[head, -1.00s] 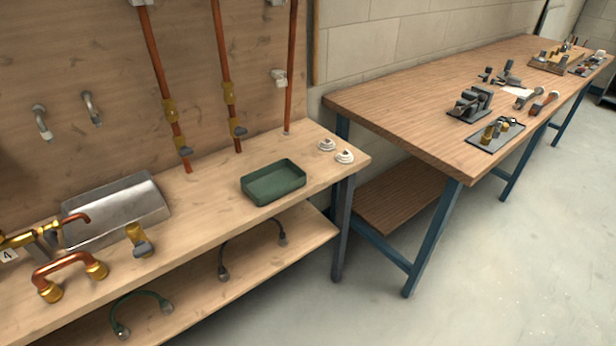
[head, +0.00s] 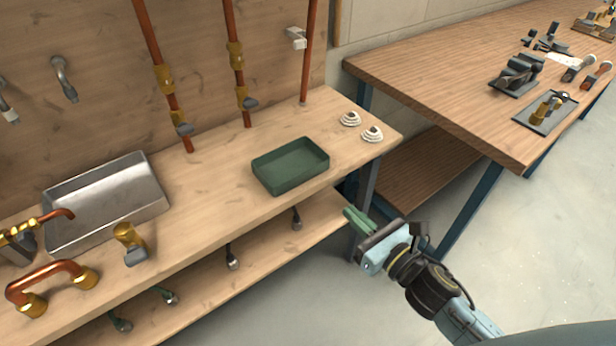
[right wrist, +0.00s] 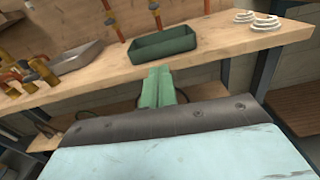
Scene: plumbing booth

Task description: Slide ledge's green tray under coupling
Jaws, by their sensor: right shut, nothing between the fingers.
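The green tray (head: 290,166) sits upright and looks empty on the wooden ledge (head: 215,195), near its right end. It also shows in the right wrist view (right wrist: 163,44), beyond my fingertips. Brass couplings (head: 164,79) (head: 236,56) with grey-handled valves sit on two copper pipes behind the ledge, left of the tray. My right gripper (head: 352,217) is shut and empty, in front of the ledge to the lower right of the tray and apart from it. In the right wrist view its green fingers (right wrist: 158,88) are together. My left gripper is not in view.
Two white stacked fittings (head: 361,126) stand right of the tray. A metal basin (head: 105,205), a brass valve (head: 130,243) and a copper bend (head: 50,284) lie to the left. A lower shelf (head: 250,268) holds hoses. A workbench (head: 440,85) stands at right.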

